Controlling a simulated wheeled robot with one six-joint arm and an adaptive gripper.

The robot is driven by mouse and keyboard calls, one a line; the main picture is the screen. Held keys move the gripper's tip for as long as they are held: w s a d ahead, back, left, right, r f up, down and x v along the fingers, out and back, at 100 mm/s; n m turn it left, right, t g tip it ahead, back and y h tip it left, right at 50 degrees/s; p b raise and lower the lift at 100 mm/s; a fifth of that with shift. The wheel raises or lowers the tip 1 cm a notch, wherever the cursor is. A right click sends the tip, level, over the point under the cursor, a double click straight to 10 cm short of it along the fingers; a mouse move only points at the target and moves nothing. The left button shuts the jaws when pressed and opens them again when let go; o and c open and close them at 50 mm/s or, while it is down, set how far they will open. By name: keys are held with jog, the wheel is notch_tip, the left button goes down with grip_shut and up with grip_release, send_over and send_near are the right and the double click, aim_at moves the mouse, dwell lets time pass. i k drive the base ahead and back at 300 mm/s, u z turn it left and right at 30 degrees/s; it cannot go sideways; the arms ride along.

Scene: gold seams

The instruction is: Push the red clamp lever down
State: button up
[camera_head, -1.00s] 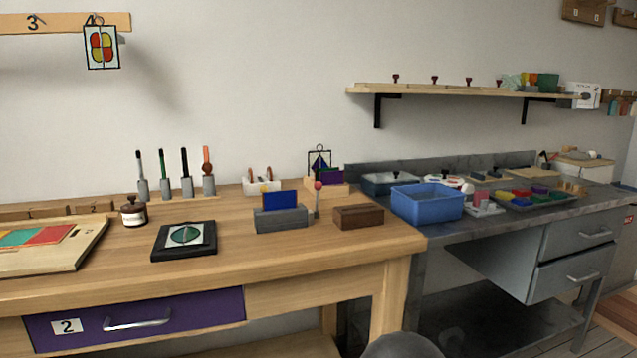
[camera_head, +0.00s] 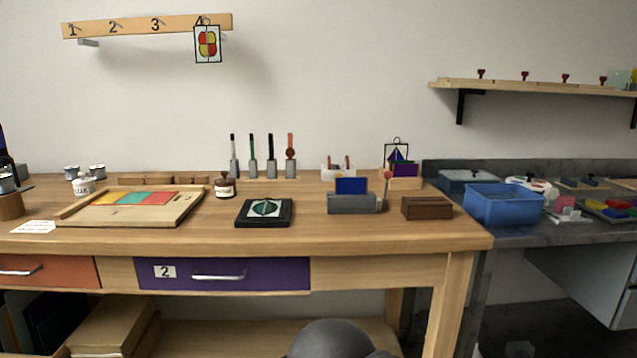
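A small red knob (camera_head: 388,175) on a thin upright stem stands at the right end of a grey clamp block (camera_head: 352,204); it looks like the red clamp lever, and it points up. A blue panel (camera_head: 352,186) stands upright in the block. The clamp is on the wooden workbench (camera_head: 340,237), right of centre. My gripper is not in view. A dark rounded part of my own body (camera_head: 335,340) shows at the bottom edge, well in front of the bench and below its top.
A brown wooden block (camera_head: 426,208) stands just right of the clamp. A black square frame (camera_head: 264,213) lies to its left. Behind are a white holder (camera_head: 338,172) and a wooden stand (camera_head: 404,184). The bench front before the clamp is clear. A blue bin (camera_head: 503,205) stands farther right.

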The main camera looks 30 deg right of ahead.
aim_at(388, 175)
jog(key=u, duration=0.45)
jog(key=i, duration=0.5)
jog(key=z, duration=1.95)
